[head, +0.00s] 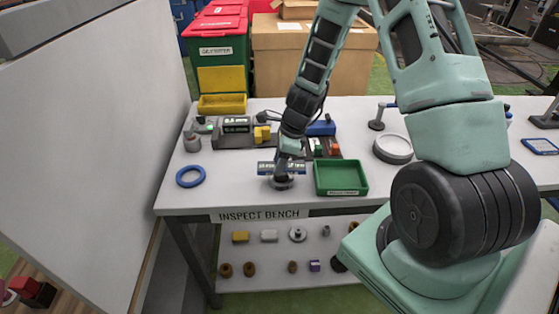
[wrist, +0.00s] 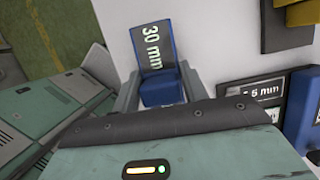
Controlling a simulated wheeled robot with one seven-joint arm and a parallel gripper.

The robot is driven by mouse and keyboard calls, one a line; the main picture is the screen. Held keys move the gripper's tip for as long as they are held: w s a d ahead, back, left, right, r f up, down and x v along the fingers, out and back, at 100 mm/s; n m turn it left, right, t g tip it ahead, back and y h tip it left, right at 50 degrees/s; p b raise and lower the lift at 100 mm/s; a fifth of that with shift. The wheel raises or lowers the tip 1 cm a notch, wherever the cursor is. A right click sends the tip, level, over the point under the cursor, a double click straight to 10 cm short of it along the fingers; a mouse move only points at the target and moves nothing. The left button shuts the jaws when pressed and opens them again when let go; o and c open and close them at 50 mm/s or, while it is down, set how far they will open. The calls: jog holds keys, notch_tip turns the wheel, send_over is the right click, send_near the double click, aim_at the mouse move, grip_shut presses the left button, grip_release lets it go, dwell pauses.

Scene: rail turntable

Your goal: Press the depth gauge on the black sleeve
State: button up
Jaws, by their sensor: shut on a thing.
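A blue depth gauge with a dark face (head: 268,168) is in my gripper (head: 287,161) above the front of the bench. In the wrist view the gauge (wrist: 155,48) shows "30 mm", and my gripper (wrist: 160,92) has a finger on each side of it. A dark round part (head: 281,184), which looks like the black sleeve, is directly below the gauge on the bench. I cannot tell whether the gauge touches it. The sleeve does not show in the wrist view.
A green tray (head: 341,177) stands close on the right, and a blue ring (head: 190,176) lies to the left. A grey ring (head: 393,149) is farther right. The bench front between blue ring and gauge is clear.

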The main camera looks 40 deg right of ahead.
dwell(0.5)
notch_tip(320, 180, up, 7)
jog(key=p, duration=0.6)
dwell(0.4)
